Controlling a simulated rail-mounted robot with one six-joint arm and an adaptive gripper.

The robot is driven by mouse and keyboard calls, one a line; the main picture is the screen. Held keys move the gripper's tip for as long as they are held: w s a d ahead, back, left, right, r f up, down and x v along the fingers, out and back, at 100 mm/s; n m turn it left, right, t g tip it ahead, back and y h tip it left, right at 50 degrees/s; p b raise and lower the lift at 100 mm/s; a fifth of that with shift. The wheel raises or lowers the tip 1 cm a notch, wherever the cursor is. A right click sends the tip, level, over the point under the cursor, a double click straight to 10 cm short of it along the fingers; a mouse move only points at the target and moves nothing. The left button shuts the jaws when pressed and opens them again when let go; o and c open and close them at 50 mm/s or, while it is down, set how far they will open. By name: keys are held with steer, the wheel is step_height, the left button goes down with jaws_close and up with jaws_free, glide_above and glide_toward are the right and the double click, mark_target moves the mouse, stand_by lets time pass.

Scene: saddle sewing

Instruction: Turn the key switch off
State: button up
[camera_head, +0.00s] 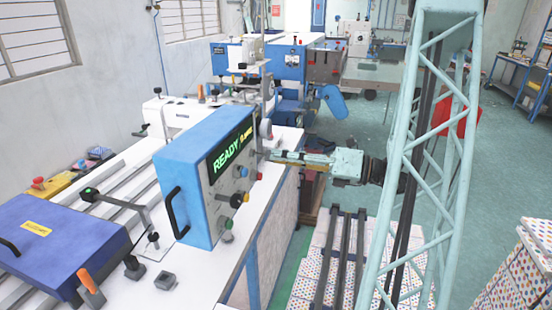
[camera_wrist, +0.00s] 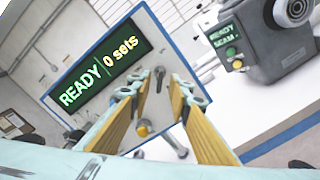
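The blue control box (camera_head: 185,180) stands on the white table, its green display (camera_head: 230,155) reading READY. It also shows in the wrist view (camera_wrist: 150,25), where the display (camera_wrist: 105,70) reads "READY 0 sets". A small dark upright part (camera_wrist: 159,78), which looks like the key switch, is on the panel right of the display. My gripper (camera_head: 274,155) reaches in from the right towards the panel. In the wrist view my gripper (camera_wrist: 160,90) is open, with a finger on each side of the key-like part. I cannot tell whether a finger touches it.
A yellow knob (camera_wrist: 143,129) sits lower on the panel, close to my left finger. A grey machine head (camera_wrist: 265,40) stands at the right in the wrist view.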

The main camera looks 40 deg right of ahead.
steer(key=shift+x, duration=0.85)
jaws_close()
